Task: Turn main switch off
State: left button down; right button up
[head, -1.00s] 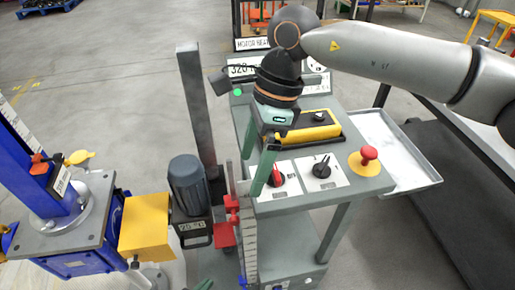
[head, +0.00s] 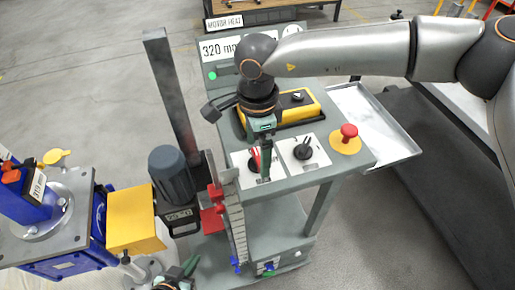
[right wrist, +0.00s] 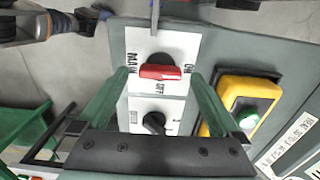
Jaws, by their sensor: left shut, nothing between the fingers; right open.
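The main switch is a red knob on a white plate, on the sloped panel in the head view (head: 255,155). In the right wrist view the red knob (right wrist: 160,72) lies crosswise, with MAIN on the left, ON on the right and OFF below. My right gripper (head: 265,165) is over the switch, its green fingers pointing down and partly hiding it. In the right wrist view its open fingers (right wrist: 161,78) stand on either side of the knob with gaps; contact is not visible. My left gripper (head: 182,272) is shut and empty at the bottom edge, away from the panel.
A black knob (head: 303,150) on its own plate and a red mushroom button (head: 348,133) sit right of the switch. A yellow box (head: 300,105) is behind. A metal tray (head: 372,125) adjoins the panel. A grey motor (head: 172,175) and blue screw jack (head: 85,235) stand left.

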jog(key=shift+f, duration=0.6)
jog(key=c, duration=1.4)
